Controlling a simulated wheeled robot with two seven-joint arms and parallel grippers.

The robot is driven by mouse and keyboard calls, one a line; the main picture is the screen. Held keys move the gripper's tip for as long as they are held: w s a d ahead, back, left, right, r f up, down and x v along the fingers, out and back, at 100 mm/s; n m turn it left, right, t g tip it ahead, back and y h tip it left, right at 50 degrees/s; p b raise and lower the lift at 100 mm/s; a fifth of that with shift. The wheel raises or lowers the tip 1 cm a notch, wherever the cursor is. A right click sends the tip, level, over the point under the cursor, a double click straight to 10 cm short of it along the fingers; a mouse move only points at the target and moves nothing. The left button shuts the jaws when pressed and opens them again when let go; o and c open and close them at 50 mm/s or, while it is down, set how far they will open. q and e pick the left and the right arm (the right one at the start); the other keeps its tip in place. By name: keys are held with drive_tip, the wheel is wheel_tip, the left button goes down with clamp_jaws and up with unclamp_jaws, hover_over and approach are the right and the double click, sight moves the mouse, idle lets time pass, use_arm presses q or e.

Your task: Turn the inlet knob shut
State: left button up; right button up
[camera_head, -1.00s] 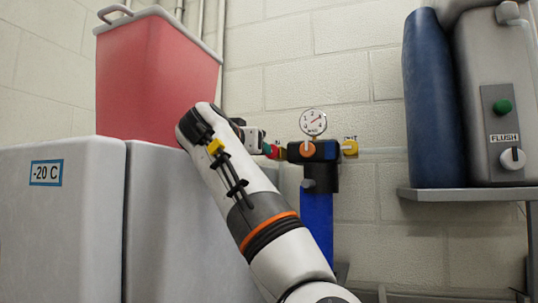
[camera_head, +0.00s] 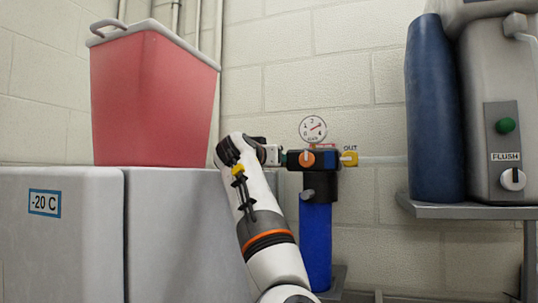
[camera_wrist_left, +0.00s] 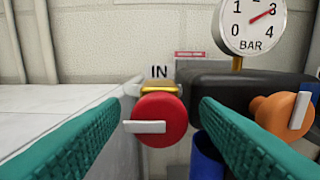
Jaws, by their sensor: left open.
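The red inlet knob (camera_wrist_left: 160,122), with a white bar lying level across it toward the left, sits below the IN label (camera_wrist_left: 159,72) in the left wrist view. My open left gripper (camera_wrist_left: 163,104) has its green fingers on either side of the knob, with a visible gap to each finger. In the head view my left gripper (camera_head: 284,157) is at the left end of the filter's dark head (camera_head: 320,160) and hides the red knob. My right gripper is not in view.
An orange knob (camera_wrist_left: 283,116) with a white lever and a pressure gauge (camera_wrist_left: 252,24) are right of the inlet. A yellow OUT fitting (camera_head: 349,159) is beyond. A red bin (camera_head: 152,95) stands on the grey freezer (camera_head: 70,240) at left. A shelf (camera_head: 470,211) is at right.

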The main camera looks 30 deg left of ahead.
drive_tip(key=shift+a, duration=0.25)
use_arm(q)
drive_tip(key=c, duration=1)
drive_tip(key=shift+o, duration=0.2)
drive_tip(key=shift+m, duration=0.4)
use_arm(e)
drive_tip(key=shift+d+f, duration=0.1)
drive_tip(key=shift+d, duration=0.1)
use_arm(q)
drive_tip(key=m+b, duration=0.2)
drive_tip(key=m, duration=0.3)
drive_tip(key=m+b, duration=0.2)
drive_tip(key=m, duration=0.4)
drive_tip(key=m+b, duration=0.2)
drive_tip(key=m, duration=0.4)
drive_tip(key=shift+w+d+f, duration=0.15)
drive_tip(key=shift+f, duration=0.2)
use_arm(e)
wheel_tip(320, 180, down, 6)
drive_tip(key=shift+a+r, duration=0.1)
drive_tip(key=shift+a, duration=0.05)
use_arm(q)
drive_tip(key=shift+m, duration=0.3)
